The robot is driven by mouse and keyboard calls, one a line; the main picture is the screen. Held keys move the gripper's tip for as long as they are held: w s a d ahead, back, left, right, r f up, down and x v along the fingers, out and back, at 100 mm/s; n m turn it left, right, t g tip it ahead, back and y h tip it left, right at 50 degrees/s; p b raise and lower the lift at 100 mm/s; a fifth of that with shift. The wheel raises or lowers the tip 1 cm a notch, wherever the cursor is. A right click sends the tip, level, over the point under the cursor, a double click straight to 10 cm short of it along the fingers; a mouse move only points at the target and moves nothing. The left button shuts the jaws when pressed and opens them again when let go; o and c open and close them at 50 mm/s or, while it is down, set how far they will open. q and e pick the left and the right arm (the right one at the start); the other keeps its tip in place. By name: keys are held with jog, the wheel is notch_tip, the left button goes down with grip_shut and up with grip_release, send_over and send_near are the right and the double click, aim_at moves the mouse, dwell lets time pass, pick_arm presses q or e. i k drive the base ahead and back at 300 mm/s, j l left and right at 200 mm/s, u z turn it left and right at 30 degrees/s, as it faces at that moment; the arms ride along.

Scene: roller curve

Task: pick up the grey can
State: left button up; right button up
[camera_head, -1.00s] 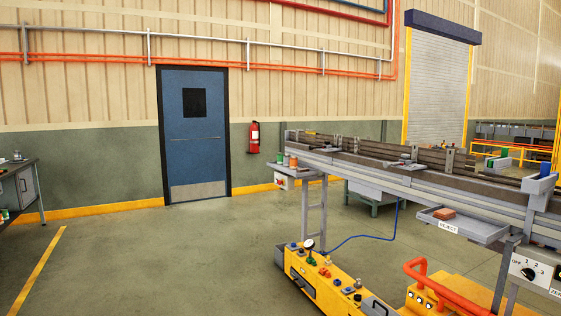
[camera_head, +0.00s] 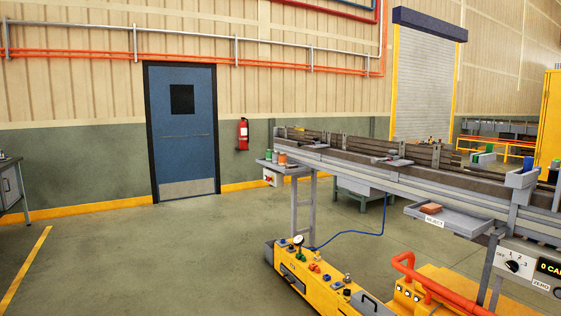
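I cannot make out a grey can for certain. A few small cans stand on a side shelf at the far left end of the roller conveyor (camera_head: 390,168). One looks green (camera_head: 276,156) and one orange (camera_head: 282,159). A small greyish shape (camera_head: 268,155) stands beside them, too small to identify. Neither of my grippers is in view.
A yellow cart (camera_head: 318,283) with knobs and an orange rail (camera_head: 405,268) stands in front of the conveyor. A reject tray (camera_head: 470,226) holds a reddish-brown block (camera_head: 431,208). A workbench (camera_head: 12,185) is at the left edge. The floor at centre left is clear.

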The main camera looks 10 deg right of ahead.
aim_at(275, 153)
jog(key=i+u, duration=0.2)
jog(key=i, duration=3.45)
jog(key=i+z, duration=0.1)
jog(key=i, duration=0.8)
jog(key=i+j, duration=0.15)
jog(key=i, duration=0.7)
jog(key=i+j, duration=0.1)
jog(key=i, duration=0.8)
jog(key=l+z, duration=0.05)
